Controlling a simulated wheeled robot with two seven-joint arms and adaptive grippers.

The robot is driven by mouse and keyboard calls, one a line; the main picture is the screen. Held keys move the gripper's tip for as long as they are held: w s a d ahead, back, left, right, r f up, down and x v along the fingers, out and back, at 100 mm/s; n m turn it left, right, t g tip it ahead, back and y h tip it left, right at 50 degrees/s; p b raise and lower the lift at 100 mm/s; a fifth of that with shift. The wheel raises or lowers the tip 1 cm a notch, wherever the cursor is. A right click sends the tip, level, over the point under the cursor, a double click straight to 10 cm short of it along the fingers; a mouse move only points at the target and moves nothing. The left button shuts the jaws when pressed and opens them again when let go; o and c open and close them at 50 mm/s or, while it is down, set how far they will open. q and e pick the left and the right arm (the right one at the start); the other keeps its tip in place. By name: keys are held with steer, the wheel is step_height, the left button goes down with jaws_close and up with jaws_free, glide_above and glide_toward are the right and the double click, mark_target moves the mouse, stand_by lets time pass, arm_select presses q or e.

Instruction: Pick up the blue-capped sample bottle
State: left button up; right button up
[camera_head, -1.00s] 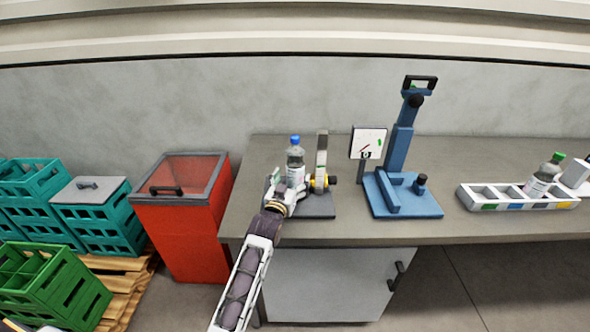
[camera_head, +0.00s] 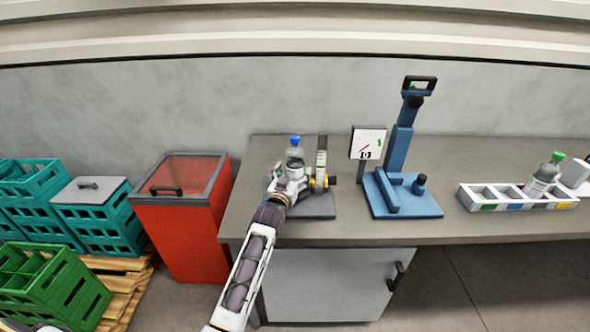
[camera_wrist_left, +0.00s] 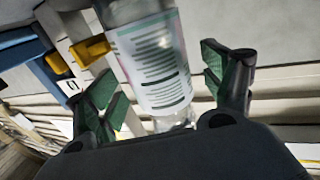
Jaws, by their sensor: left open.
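The blue-capped sample bottle (camera_head: 295,153) stands upright on the dark base of the reel labeller (camera_head: 310,208), at the left part of the bench. My left gripper (camera_head: 285,180) is in front of the bottle and hides its lower part in the head view. In the left wrist view the bottle's labelled body (camera_wrist_left: 155,62) is between the two green-padded fingers of the left gripper (camera_wrist_left: 160,88). The fingers are open, with a visible gap on each side of the bottle. The blue cap is out of the wrist view. My right gripper is not in view.
The labeller's upright reel part (camera_head: 321,160) stands close right of the bottle. Farther right are a blue press stand (camera_head: 403,195), a dial display (camera_head: 368,143) and a white compartment tray (camera_head: 480,196) holding a green-capped bottle (camera_head: 544,177). A red bin (camera_head: 180,220) stands left of the bench.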

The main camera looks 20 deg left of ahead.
arm_select(q)
steer(key=shift+w, duration=0.9)
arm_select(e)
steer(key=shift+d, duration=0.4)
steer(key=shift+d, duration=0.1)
arm_select(q)
steer(key=shift+c, duration=0.5)
steer(key=c, duration=1.4)
steer(key=shift+r, duration=0.1)
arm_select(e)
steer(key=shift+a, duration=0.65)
